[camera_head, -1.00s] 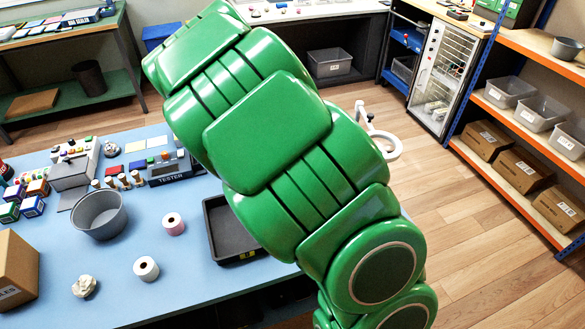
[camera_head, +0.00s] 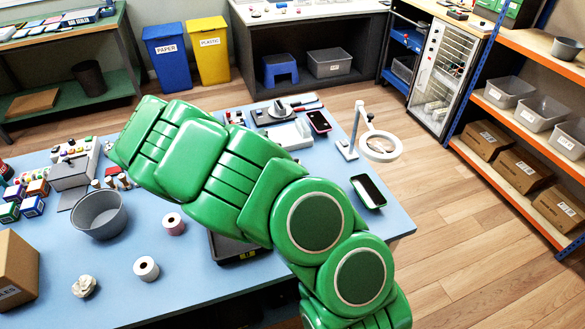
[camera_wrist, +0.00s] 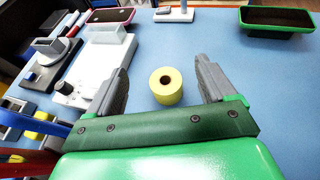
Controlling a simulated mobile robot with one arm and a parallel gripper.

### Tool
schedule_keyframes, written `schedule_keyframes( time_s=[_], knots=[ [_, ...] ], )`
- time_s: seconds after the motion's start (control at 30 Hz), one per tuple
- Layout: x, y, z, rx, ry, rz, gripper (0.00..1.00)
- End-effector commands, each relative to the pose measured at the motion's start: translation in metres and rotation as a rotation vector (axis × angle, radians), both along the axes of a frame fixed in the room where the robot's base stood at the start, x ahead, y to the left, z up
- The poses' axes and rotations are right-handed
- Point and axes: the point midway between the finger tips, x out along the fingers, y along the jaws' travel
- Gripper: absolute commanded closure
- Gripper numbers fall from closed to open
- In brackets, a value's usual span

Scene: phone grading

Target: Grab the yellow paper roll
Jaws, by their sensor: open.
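The yellow paper roll (camera_wrist: 167,94) stands upright on the blue table in the wrist view, its round hole facing up. My gripper (camera_wrist: 162,66) is open, with one grey finger to the left of the roll and one to the right. The roll appears between the fingers with a gap on both sides and nothing in the grip. How far the fingertips are above the table is hard to tell. In the head view my green arm hides the yellow roll and the gripper.
A white roll (camera_head: 146,268) and a pink roll (camera_head: 173,223) stand on the table near a grey bin (camera_head: 99,214). A magnifier lamp (camera_head: 380,147) and a phone (camera_head: 369,191) are at the right. A white device (camera_wrist: 101,57) lies left of my gripper.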

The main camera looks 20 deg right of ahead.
Motion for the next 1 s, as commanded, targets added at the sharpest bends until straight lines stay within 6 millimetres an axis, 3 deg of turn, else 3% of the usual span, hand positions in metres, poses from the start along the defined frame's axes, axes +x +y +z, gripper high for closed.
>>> schedule_keyframes(
  time_s=[0.77,1.0],
  knots=[
    [-0.001,-0.001,-0.061,0.001,0.001,-0.003,0.16],
    [0.007,-0.023,-0.07,0.001,0.0,-0.004,0.16]
  ],
)
